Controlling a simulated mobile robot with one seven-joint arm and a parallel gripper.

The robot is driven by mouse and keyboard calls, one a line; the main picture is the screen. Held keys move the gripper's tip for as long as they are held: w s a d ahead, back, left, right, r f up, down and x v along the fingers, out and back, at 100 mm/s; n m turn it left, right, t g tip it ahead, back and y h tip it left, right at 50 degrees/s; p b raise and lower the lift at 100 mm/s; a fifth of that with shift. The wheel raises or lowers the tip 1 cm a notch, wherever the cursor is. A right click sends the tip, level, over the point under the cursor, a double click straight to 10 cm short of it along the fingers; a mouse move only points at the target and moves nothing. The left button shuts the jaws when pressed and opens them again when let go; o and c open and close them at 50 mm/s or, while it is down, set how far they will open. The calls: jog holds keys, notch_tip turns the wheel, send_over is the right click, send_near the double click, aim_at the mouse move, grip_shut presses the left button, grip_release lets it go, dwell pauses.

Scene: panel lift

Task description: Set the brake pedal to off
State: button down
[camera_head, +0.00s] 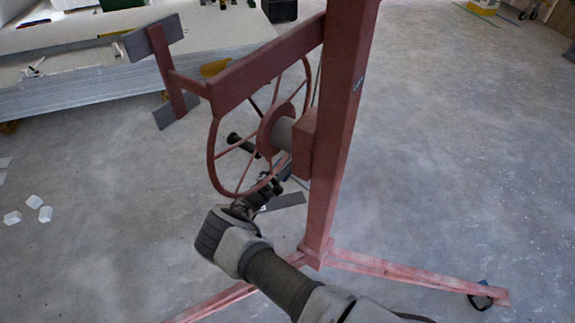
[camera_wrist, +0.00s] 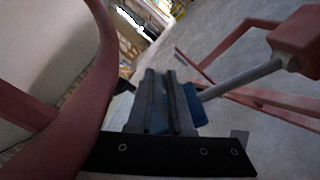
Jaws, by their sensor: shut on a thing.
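The red panel lift (camera_head: 340,130) stands upright, with a large red spoked wheel (camera_head: 213,150) on its side. In the wrist view a grey rod (camera_wrist: 243,77) runs from a red block to a blue end piece (camera_wrist: 197,112), which I take for the brake pedal. My gripper (camera_head: 276,182) is below the wheel's hub, close to the rim. In the wrist view its dark fingers (camera_wrist: 162,76) are shut, with blue showing between and beside them. The fingers hide much of the blue piece, and its exact setting cannot be told.
The wheel rim (camera_wrist: 95,90) passes close to my gripper in the wrist view. The lift's red legs (camera_head: 415,280) spread over the concrete floor. A stack of panels (camera_head: 70,95) lies at the back left. White pieces (camera_head: 12,217) lie at the left.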

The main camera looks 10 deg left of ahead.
jog(key=shift+a+r, duration=0.15)
jog(key=shift+a, duration=0.35)
jog(key=c, duration=0.9)
grip_release()
jog(key=shift+s+d, duration=0.1)
jog(key=shift+d, duration=0.25)
jog(key=p+v, duration=0.3)
jog(key=v, duration=1.4)
jog(key=shift+s+a+p, duration=0.1)
jog(key=shift+s+p, duration=0.1)
jog(key=shift+p, duration=0.1)
